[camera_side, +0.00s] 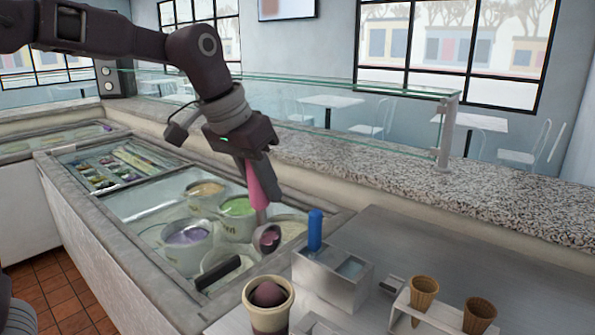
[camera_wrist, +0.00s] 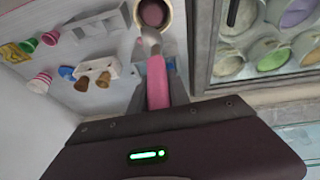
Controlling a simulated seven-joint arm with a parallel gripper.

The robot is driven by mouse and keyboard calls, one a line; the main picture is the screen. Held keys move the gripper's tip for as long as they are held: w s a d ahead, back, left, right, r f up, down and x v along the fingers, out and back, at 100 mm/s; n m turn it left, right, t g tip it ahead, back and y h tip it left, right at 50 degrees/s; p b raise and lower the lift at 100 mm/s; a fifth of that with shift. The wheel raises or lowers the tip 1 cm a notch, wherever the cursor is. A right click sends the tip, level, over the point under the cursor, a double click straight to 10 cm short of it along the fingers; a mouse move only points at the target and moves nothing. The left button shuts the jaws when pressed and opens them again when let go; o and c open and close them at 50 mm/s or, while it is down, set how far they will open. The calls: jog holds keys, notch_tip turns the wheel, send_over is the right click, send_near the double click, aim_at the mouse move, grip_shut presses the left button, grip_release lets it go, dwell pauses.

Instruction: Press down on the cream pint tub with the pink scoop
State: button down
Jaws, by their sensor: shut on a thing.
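My gripper (camera_side: 258,172) is shut on the handle of the pink scoop (camera_side: 265,195), which hangs with its metal head down. The scoop's head has something dark pinkish in or on it; I cannot tell what. The cream pint tub (camera_side: 268,319) stands on the counter at the front, with a rounded brown mass inside it. In the side view the scoop head is above and behind the tub, apart from it. In the wrist view, the pink handle (camera_wrist: 157,82) lies between my fingers, and the scoop head points toward the tub (camera_wrist: 167,27) and partly overlaps its near rim.
A metal holder (camera_side: 330,282) with a blue-handled scoop (camera_side: 315,228) stands right of the tub. A white rack (camera_side: 440,317) with two cones is farther right. Left is the open freezer with several ice cream tubs (camera_side: 187,245). A glass shelf (camera_side: 330,87) stands behind.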

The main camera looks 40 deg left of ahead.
aim_at(264, 226)
jog(key=shift+s+f, duration=0.15)
jog(key=shift+f, duration=2.25)
jog(key=shift+f, duration=3.15)
dwell(2.5)
